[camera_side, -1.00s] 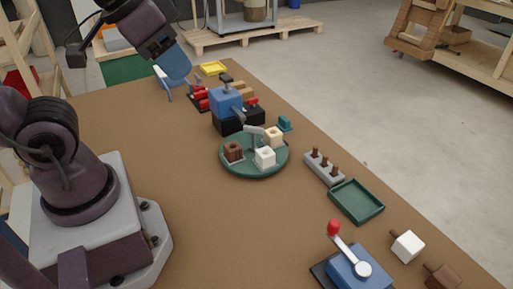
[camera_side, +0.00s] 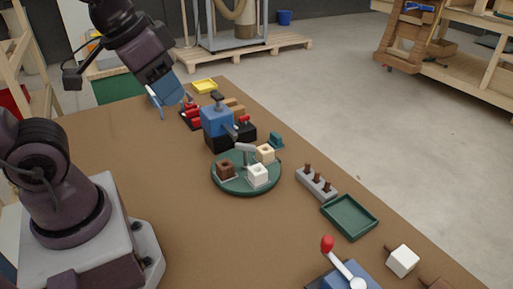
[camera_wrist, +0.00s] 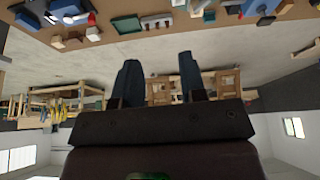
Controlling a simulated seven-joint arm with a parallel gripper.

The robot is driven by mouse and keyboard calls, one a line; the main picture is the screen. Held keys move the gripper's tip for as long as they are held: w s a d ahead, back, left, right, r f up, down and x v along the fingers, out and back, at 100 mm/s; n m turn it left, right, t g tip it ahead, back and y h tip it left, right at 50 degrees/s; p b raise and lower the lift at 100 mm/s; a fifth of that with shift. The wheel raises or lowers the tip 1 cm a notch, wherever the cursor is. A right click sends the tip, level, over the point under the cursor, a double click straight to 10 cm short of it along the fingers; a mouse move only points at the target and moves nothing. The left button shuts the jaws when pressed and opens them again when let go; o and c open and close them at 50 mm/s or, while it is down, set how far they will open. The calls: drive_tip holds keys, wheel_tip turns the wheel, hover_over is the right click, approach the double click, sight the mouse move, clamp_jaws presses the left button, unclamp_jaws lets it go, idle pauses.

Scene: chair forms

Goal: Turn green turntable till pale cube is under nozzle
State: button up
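The green turntable (camera_side: 246,187) lies on the brown table in the side view. It carries a brown cube (camera_side: 225,168) at left, a white cube (camera_side: 258,175) at front and a pale cream cube (camera_side: 265,153) at back right. A grey nozzle (camera_side: 244,147) reaches over the turntable's back from a blue machine (camera_side: 216,121). Its tip appears left of the cream cube; exact alignment is unclear. My gripper (camera_side: 166,100) is raised near the table's far left end, away from the turntable. In the wrist view my gripper (camera_wrist: 160,78) has its fingers apart with nothing between them.
A grey block with brown pegs (camera_side: 316,183), a green tray (camera_side: 349,217), a red-knobbed lever (camera_side: 327,243) and a white block (camera_side: 402,261) stand along the right. Red parts (camera_side: 190,115) and a yellow tray (camera_side: 204,86) lie at the back. The table left of the turntable is clear.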

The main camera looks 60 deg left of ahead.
drive_tip(key=w+a+f+g, duration=0.3)
drive_tip(key=w+a+f, duration=0.1)
drive_tip(key=w, duration=0.4)
drive_tip(key=m+g, duration=0.2)
drive_tip(key=m, duration=0.7)
approach(245, 144)
wheel_tip(245, 144, down, 9)
drive_tip(key=shift+s+f, duration=0.1)
clamp_jaws()
